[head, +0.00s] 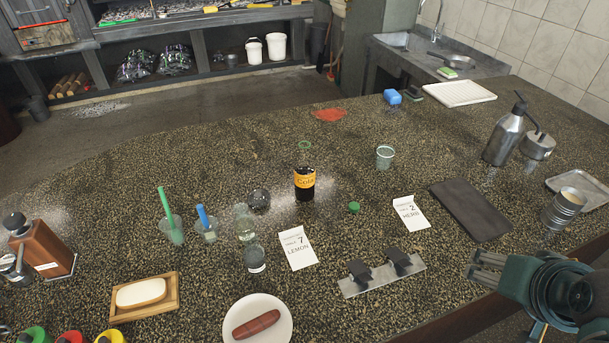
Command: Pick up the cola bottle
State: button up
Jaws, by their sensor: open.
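The cola bottle (304,190) stands upright near the middle of the speckled counter. It has dark contents and an orange label reading "Cola". A green ring shows just above its dark part; I cannot tell whether it belongs to the bottle. My gripper (479,268) is at the lower right, near the counter's front edge. It is open, well to the right of the bottle and nearer the camera, apart from it. Nothing shows between its fingers.
A dark glass ball (259,199) and clear bottle (245,224) stand left of the cola. A dark mat (470,210) and steel pump bottle (505,135) are farther right.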

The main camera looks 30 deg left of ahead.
jog(key=w+a+r+m+t+y, duration=0.1)
jog(key=w+a+r+y, duration=0.1)
jog(key=w+a, duration=0.35)
jog(key=w+a+r+m+t+y, duration=0.1)
jog(key=w+a+y, duration=0.1)
jog(key=a, duration=0.6)
notch_tip(320, 180, up, 4)
jog(key=m+t+y, duration=0.4)
jog(key=m+t, duration=0.3)
jog(key=m, duration=1.6)
send_over(303, 162)
jog(key=shift+w+d, duration=0.1)
jog(key=shift+d, duration=0.3)
jog(key=f+m+h, duration=0.1)
jog(key=m, duration=0.1)
jog(key=f+m+h, duration=0.1)
jog(key=f+m, duration=0.1)
jog(key=f+m+p, duration=0.1)
jog(key=m, duration=0.1)
jog(key=shift+s+a+f+t+h, duration=0.3)
jog(key=shift+s+a+f+h, duration=0.05)
jog(key=shift+h, duration=0.05)
jog(key=shift+s+f+m+h, duration=0.15)
jog(key=shift+f+m+h, duration=0.25)
jog(key=shift+f+m, duration=0.2)
jog(key=shift+f, duration=0.1)
